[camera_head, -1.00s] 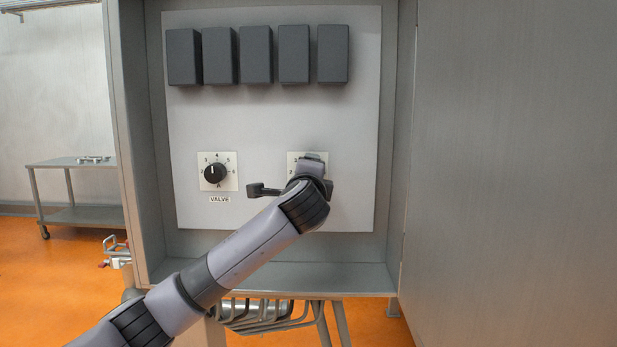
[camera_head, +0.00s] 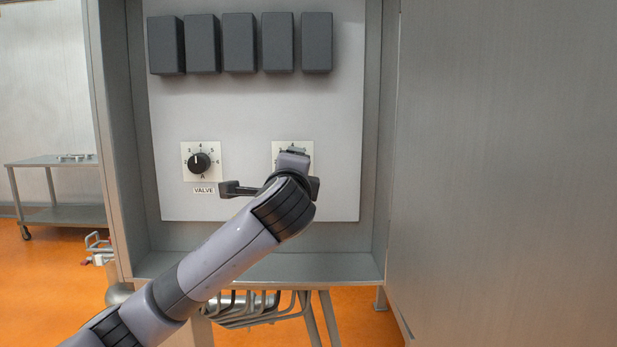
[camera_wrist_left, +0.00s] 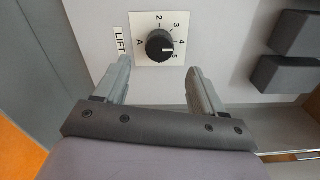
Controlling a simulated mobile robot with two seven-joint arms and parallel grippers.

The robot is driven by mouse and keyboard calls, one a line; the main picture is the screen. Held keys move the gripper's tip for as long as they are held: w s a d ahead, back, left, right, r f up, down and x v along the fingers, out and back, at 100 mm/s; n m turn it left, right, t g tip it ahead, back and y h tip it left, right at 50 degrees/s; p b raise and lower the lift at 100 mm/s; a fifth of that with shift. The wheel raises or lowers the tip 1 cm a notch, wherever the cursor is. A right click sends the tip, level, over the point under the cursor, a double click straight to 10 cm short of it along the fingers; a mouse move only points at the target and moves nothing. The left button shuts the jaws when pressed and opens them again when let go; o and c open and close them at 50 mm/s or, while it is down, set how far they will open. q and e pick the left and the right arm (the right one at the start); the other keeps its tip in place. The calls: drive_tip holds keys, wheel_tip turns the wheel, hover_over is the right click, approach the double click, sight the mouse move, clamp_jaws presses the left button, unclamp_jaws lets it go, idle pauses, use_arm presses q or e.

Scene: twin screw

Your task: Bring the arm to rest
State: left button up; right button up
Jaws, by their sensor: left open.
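My left arm (camera_head: 225,263) reaches up from the lower left to the panel in the head view. My left gripper (camera_wrist_left: 159,67) is open in the wrist view. Its two fingers point at a black LIFT knob (camera_wrist_left: 160,45) on a white dial plate (camera_wrist_left: 143,22), one finger toward each side, with nothing gripped. The knob's white mark points near 5. Whether the fingertips touch the panel cannot be told. My right gripper is not in view.
A VALVE knob (camera_head: 199,163) sits on the panel (camera_head: 335,130) to the left. Several dark boxes (camera_head: 239,43) line the panel's top. A cabinet frame with a bottom ledge (camera_head: 330,267) surrounds the panel; a metal wall (camera_head: 500,170) stands right. A steel table (camera_head: 55,161) stands far left.

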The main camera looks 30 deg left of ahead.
use_arm(q)
drive_tip(key=s+d+f+n+g+h, duration=0.1)
drive_tip(key=s+d+f+g+h, duration=0.15)
drive_tip(key=f, duration=0.65)
drive_tip(key=s+d+f+n+g+h, duration=0.1)
drive_tip(key=s+d+f+h, duration=0.2)
drive_tip(key=f, duration=0.7)
drive_tip(key=s+d+f+n+g+h, duration=0.1)
drive_tip(key=s+d+f, duration=0.25)
drive_tip(key=f, duration=0.55)
drive_tip(key=s+d+f+n+g+h, duration=0.1)
drive_tip(key=s+f+n+g, duration=0.15)
drive_tip(key=s+f, duration=0.4)
drive_tip(key=s+d+f+n+g+h, duration=0.1)
drive_tip(key=s+f+n+g, duration=0.2)
drive_tip(key=s, duration=0.7)
drive_tip(key=s+d+f+n+g+h, duration=0.1)
drive_tip(key=s+f+n+g, duration=0.15)
drive_tip(key=s+f, duration=0.5)
drive_tip(key=w+d+f+t+h, duration=0.2)
drive_tip(key=w+d+f+t, duration=0.1)
drive_tip(key=f+t, duration=0.4)
drive_tip(key=shift+w+f+n, duration=0.3)
drive_tip(key=shift+w+f, duration=0.35)
drive_tip(key=shift+w, duration=0.25)
